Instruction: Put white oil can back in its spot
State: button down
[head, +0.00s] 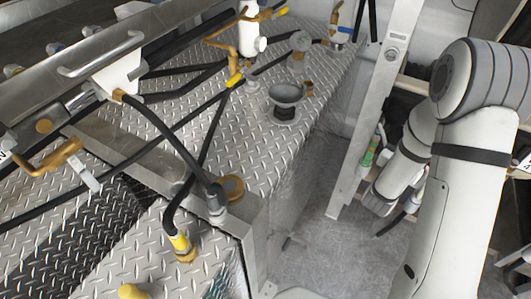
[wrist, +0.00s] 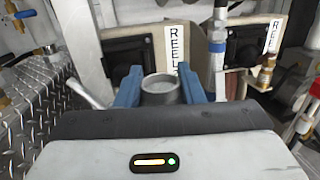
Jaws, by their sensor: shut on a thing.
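The can's spot cannot be identified in either view.
Reels with "REEL" labels (wrist: 174,50) stand behind my fingers, with a hose fitting (wrist: 217,50) between them. A metal post (head: 375,110) stands left of my arm. The diamond-plate deck (head: 240,140) holds a grey funnel (head: 286,94), hoses and brass valves.

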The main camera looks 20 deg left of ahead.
jog(key=a+r+y, duration=0.1)
jog(key=a, duration=0.2)
jog(key=a+r+n+y+b, duration=0.1)
jog(key=a, duration=0.2)
jog(key=w+a+n+y, duration=0.1)
jog(key=a, duration=0.3)
jog(key=shift+a+r+t, duration=0.1)
jog(key=shift+r+t, duration=0.3)
jog(key=s+a+r+n+g+y+b, duration=0.15)
jog(key=s+a+r+y, duration=0.25)
jog(key=a, duration=0.6)
jog(key=s+a+r+n+y+b, duration=0.1)
jog(key=s+a+r+n+y, duration=0.25)
jog(key=a, duration=0.65)
jog(key=s+a+r+n+g+y+b, duration=0.1)
jog(key=s+a+r+n+y, duration=0.2)
jog(key=a, duration=0.6)
notch_tip(320, 180, down, 9)
jog(key=s+a+m, duration=0.1)
jog(key=shift+s+y, duration=0.35)
jog(key=shift+s, duration=0.05)
jog(key=shift+f, duration=0.15)
jog(key=shift+f, duration=0.15)
jog(key=c, duration=0.9)
grip_release()
jog(key=shift+c, duration=0.2)
